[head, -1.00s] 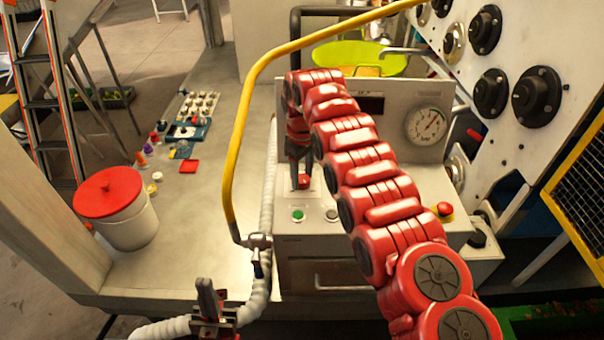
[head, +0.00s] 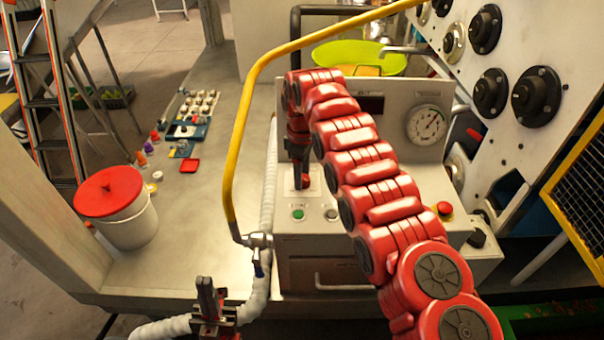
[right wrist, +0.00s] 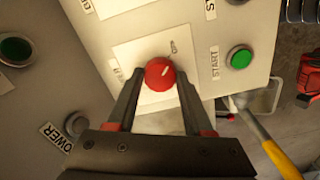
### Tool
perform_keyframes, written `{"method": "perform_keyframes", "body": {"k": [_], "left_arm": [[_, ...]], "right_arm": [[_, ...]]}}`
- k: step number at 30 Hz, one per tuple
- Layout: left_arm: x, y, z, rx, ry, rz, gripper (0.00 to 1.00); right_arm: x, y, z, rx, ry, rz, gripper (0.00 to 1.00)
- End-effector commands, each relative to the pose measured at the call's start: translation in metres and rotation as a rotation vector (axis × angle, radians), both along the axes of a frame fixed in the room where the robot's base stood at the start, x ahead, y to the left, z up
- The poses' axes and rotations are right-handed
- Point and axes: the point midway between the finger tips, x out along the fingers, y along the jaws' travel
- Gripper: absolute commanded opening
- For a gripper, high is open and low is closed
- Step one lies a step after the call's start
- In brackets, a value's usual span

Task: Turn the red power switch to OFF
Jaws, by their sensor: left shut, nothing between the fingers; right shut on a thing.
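The red power switch (right wrist: 159,73) is a round red knob on a white plate of the grey control panel. In the right wrist view its white mark points up and to the right, towards a small label that seems to read OFF. My right gripper (right wrist: 158,88) is shut on the knob, one finger on each side. In the head view the same gripper (head: 301,178) reaches down to the panel, with a bit of the red switch (head: 305,182) showing beside the fingers. My left gripper (head: 208,290) is shut and empty at the bottom, away from the panel.
A green START button (right wrist: 239,58) sits beside the switch plate. A red mushroom button (head: 444,208) and a gauge (head: 427,124) are further right. A yellow pipe (head: 238,140) and white hose (head: 268,190) run left of the panel. A white bucket (head: 128,222) stands at left.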

Motion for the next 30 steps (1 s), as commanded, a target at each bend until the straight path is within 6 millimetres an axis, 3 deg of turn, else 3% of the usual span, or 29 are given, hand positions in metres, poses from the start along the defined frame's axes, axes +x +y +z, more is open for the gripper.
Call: {"method": "perform_keyframes", "body": {"k": [4,5,9,22,27,30], "left_arm": [[0.0,0.0,0.0,0.0,0.0,0.0,0.0],[0.0,0.0,0.0,0.0,0.0,0.0,0.0],[0.0,0.0,0.0,0.0,0.0,0.0,0.0],[0.0,0.0,0.002,0.0,0.0,0.0,0.0],[0.0,0.0,0.006,0.0,0.0,0.0,0.0],[0.0,0.0,0.037,0.0,0.0,0.0,0.0]], "right_arm": [[0.001,-0.001,0.001,-0.001,-0.002,0.0,0.0],[0.001,-0.001,0.001,-0.001,-0.002,-0.001,0.57],[0.0,0.0,0.001,-0.001,-0.002,-0.001,0.81],[0.001,0.001,0.009,-0.001,-0.003,0.0,0.81],[0.0,0.003,0.032,0.002,-0.004,0.001,0.81],[0.001,0.0,0.064,0.001,-0.006,-0.002,0.81]]}}
